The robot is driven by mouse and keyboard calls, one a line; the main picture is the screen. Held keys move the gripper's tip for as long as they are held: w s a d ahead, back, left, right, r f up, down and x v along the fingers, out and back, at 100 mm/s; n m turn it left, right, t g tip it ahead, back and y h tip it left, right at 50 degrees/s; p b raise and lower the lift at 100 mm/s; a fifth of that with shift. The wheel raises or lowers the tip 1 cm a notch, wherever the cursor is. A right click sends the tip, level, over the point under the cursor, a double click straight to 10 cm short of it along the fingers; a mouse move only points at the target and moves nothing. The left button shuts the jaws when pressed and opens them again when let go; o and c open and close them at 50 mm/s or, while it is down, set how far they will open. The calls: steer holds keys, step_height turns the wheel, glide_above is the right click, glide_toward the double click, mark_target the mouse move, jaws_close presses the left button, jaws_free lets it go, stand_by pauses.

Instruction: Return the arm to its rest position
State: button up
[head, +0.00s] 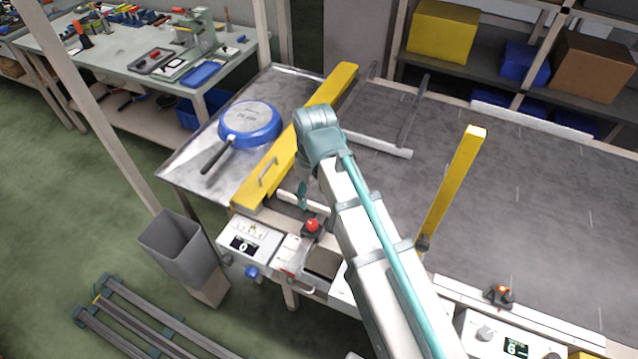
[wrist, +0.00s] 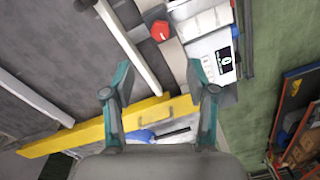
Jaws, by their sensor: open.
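My arm reaches over the front edge of the conveyor in the head view, bent down at its wrist. My gripper (head: 303,196) is mostly hidden behind the arm there, with a teal finger showing. In the wrist view my gripper (wrist: 157,78) is open, its two teal fingers spread wide with nothing held between them. A blue pan (head: 250,124) with a dark handle lies bottom up on the metal table to the left, apart from the gripper. A strip of its blue rim (wrist: 141,136) shows low in the wrist view.
A yellow barrier with a handle (head: 335,84) stands between metal table and grey belt (head: 540,190). A yellow post (head: 455,180) rises right of the arm. A red button (head: 312,225) and control boxes (head: 247,240) line the front edge. A grey bin (head: 175,247) stands front left.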

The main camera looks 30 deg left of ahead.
mark_target(312, 223)
steer(key=shift+f, duration=0.1)
steer(key=f, duration=1.2)
steer(key=shift+s, duration=0.2)
steer(key=shift+r, duration=0.15)
step_height(312, 223, up, 12)
step_height(312, 223, down, 12)
steer(key=m, duration=0.4)
steer(key=m+p, duration=0.1)
steer(key=m, duration=0.8)
steer(key=shift+m, duration=0.3)
steer(key=m+p, duration=0.1)
steer(key=m, duration=0.3)
steer(key=shift+t, duration=0.3)
